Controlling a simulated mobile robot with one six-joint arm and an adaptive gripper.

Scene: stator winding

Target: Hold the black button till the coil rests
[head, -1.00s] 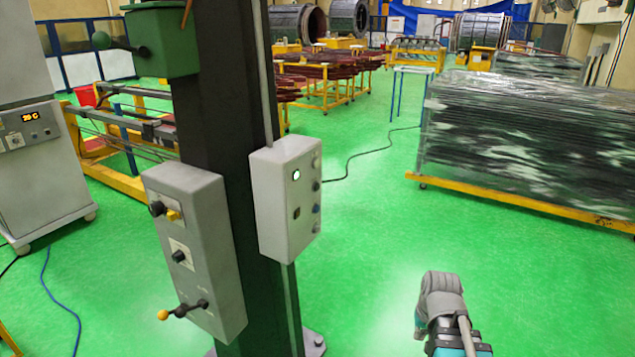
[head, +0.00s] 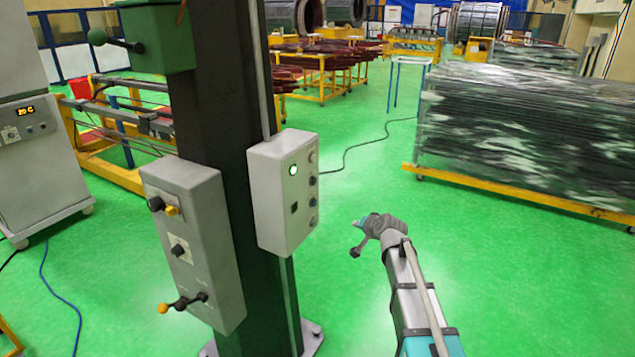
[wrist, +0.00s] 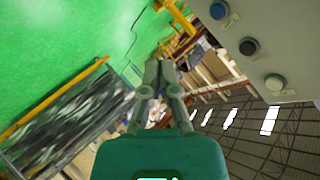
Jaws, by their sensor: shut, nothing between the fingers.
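The grey control box (head: 270,205) hangs on the dark column. Small round buttons line its right side, and the black button (head: 313,180) is among them. In the wrist view the black button (wrist: 249,46) sits between a blue button (wrist: 218,10) and a whitish one (wrist: 274,82), at upper right. My gripper (wrist: 160,64) is shut and empty, left of the buttons in that view and apart from them. In the head view my arm's end is right of the box, with clear floor showing between. I cannot tell which coil the task means.
A second control box (head: 195,245) with knobs and a yellow-tipped lever is on the column's left. A yellow-framed rig (head: 115,170) stands behind it. A wrapped stack (head: 520,145) on a yellow pallet is at right. Green floor lies open between.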

